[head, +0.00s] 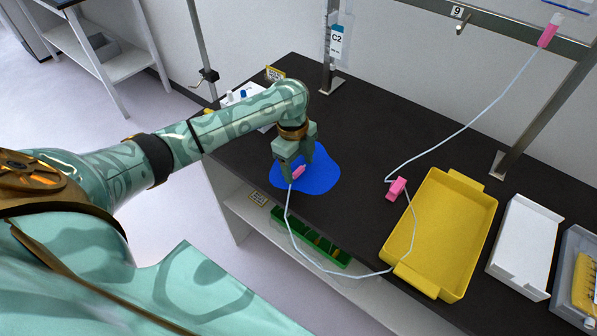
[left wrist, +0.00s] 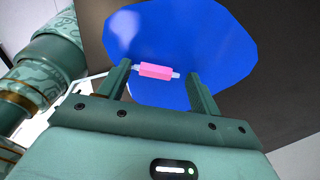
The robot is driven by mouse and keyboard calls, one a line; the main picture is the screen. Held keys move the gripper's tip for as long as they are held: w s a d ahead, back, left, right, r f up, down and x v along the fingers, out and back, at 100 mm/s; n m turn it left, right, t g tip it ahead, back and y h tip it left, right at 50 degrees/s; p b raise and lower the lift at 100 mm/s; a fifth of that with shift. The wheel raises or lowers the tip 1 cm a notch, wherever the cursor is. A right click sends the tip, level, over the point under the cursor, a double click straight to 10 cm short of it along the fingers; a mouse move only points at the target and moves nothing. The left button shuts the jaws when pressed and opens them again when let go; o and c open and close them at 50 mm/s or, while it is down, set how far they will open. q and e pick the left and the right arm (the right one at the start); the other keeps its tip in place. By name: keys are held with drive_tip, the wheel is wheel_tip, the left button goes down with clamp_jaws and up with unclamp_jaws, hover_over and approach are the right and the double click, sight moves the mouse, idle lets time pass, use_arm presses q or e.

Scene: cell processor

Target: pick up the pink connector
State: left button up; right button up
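A small pink connector (head: 299,171) with pale ends is at the blue patch (head: 326,179) on the dark bench. In the left wrist view the pink connector (left wrist: 155,70) lies crosswise between the fingertips, over the blue patch (left wrist: 225,60). My left gripper (head: 297,163) points down over it; in the left wrist view the gripper (left wrist: 158,78) has its fingers apart, with small gaps at the connector's ends. Whether the connector rests on the patch is unclear. A white cable (head: 290,236) runs from it. My right gripper is not in view.
The cable loops past the bench's front edge toward a yellow tray (head: 478,205) and a pink block (head: 396,189). Another pink connector (head: 547,36) hangs at the rack. A white tray (head: 523,245) stands right. A green bin (head: 311,237) sits on the lower shelf.

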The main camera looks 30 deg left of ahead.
sight(300, 169)
use_arm(q)
drive_tip(key=c, duration=0.8)
drive_tip(key=shift+o, duration=0.2)
drive_tip(key=shift+r, duration=0.1)
drive_tip(key=shift+r, duration=0.25)
wheel_tip(300, 169, up, 2)
drive_tip(key=shift+r+p, duration=0.25)
drive_tip(key=shift+p, duration=0.65)
drive_tip(key=s+d+r+p, duration=0.2)
drive_tip(key=s+r+p, duration=0.4)
drive_tip(key=s+r, duration=0.4)
drive_tip(key=s, duration=0.4)
drive_tip(key=shift+d, duration=0.3)
drive_tip(key=o, duration=0.3)
drive_tip(key=shift+w+f, duration=0.1)
drive_tip(key=c, duration=0.7)
